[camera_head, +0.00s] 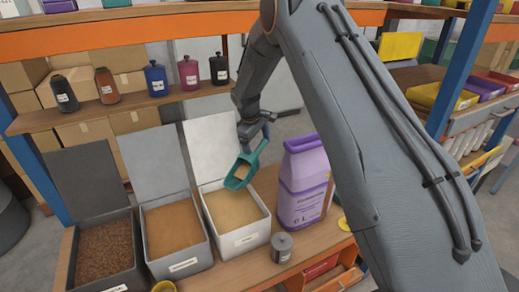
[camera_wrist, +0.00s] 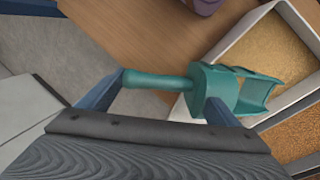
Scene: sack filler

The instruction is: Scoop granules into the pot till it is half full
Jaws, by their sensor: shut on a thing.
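My gripper (camera_head: 252,130) is shut on the handle of a teal scoop (camera_head: 236,181), which hangs tilted over the right-hand bin. The scoop also shows in the wrist view (camera_wrist: 200,90), its open end to the right. A tan patch shows inside the scoop; I cannot tell whether it is granules held there. The right-hand bin (camera_head: 243,241) holds pale tan granules (camera_head: 233,209) and its lid (camera_head: 210,146) stands open behind. A small grey pot (camera_head: 282,247) with a pale label stands on the bench right of that bin; its fill level cannot be seen.
Bins of orange-tan (camera_head: 172,228) and brown granules (camera_head: 104,247) stand to the left, lids open. A purple sack (camera_head: 303,185) stands right of the pale bin. Several labelled bottles (camera_head: 155,78) line the shelf behind. Bare bench (camera_wrist: 130,40) shows in the wrist view.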

